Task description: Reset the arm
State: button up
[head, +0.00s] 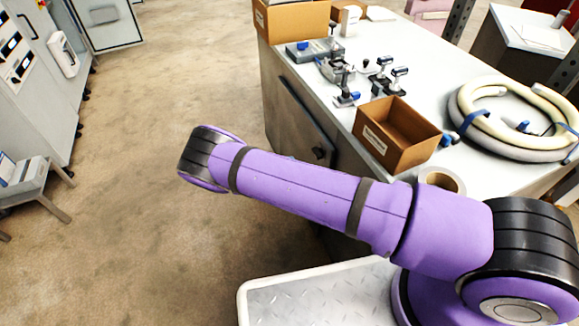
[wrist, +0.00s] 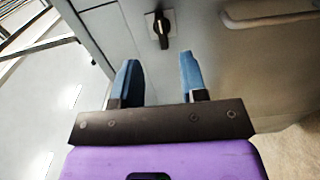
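My arm, in a purple cover with dark bands, stretches across the head view from lower right to the middle left. My gripper shows only in the wrist view (wrist: 158,82); in the head view it is hidden behind or below the arm's far end. Its two blue fingertips stand apart with nothing between them. A grey panel with a dark rotary handle (wrist: 161,30) lies beyond the fingers. No contact with it can be made out.
A workbench (head: 400,45) at the right holds an open cardboard box (head: 397,135), a coiled hose (head: 510,115), a tape roll (head: 441,182) and several small clamps. Grey cabinets (head: 35,80) and a small stand (head: 30,185) are at the left. The floor (head: 170,80) between is clear.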

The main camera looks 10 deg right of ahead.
jog(key=shift+r, duration=0.1)
jog(key=s+d+r+m+g+y, duration=0.15)
jog(key=d+r+y, duration=0.25)
jog(key=r, duration=1)
jog(key=s+d+r+m+g+y, duration=0.1)
jog(key=s+d+r+g+y, duration=0.2)
jog(key=r, duration=1)
jog(key=s+d+r+m+g+y, duration=0.1)
jog(key=d+r+y, duration=0.35)
jog(key=r, duration=0.95)
jog(key=s+d+r+t+y, duration=0.1)
jog(key=s+d+r+y, duration=0.1)
jog(key=s+r, duration=0.45)
jog(key=s+d+r+t+y, duration=0.2)
jog(key=s+d+r+y, duration=0.1)
jog(key=s+r, duration=0.35)
jog(key=s+r+n+t+y, duration=0.1)
jog(key=s+r+t, duration=0.2)
jog(key=s, duration=1.3)
jog(key=shift+s+d+t, duration=0.25)
jog(key=shift+t, duration=0.4)
jog(key=shift+n, duration=0.25)
jog(key=shift+c, duration=0.2)
